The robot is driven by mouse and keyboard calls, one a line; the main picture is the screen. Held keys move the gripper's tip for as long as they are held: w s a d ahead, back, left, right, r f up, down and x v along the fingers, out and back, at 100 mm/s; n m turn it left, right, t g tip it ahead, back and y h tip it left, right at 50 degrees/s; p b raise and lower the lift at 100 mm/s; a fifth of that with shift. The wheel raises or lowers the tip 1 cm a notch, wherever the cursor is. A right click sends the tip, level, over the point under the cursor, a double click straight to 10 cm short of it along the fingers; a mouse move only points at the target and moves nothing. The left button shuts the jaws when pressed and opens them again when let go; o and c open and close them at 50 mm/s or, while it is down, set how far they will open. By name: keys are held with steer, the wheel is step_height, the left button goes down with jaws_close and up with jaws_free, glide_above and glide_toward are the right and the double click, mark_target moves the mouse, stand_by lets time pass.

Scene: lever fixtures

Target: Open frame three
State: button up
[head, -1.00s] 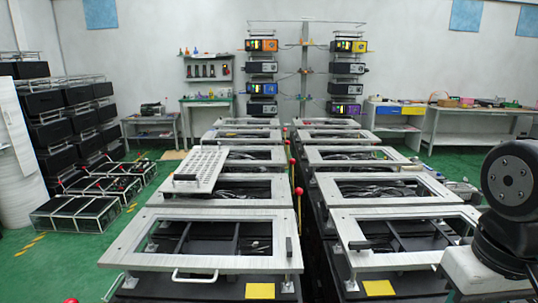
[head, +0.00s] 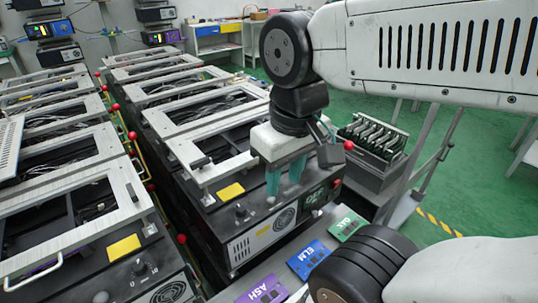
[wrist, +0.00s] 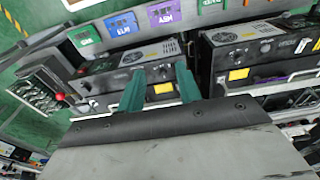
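Two rows of fixtures with silver rectangular frames on black boxes run away from me in the head view. The nearest frame of the right row (head: 208,177) lies flat over its box (head: 262,222), with a yellow label (head: 230,191) at its front. I see no number telling which is frame three. My gripper (head: 285,190) has two teal fingers, apart and empty, in front of and above that box's right part. In the wrist view my gripper (wrist: 160,70) is open, with box fronts beyond it. My arm hides part of the right row.
Red-knobbed levers (head: 182,238) stand between the rows; another red knob (head: 348,145) is at the right. Cards ASH (head: 262,290), ELM (head: 308,257) and OAK (head: 347,226) lie on a ledge before the boxes. A rack of metal parts (head: 376,140) stands right. Green floor beyond is open.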

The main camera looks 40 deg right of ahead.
steer(key=shift+c, duration=0.6)
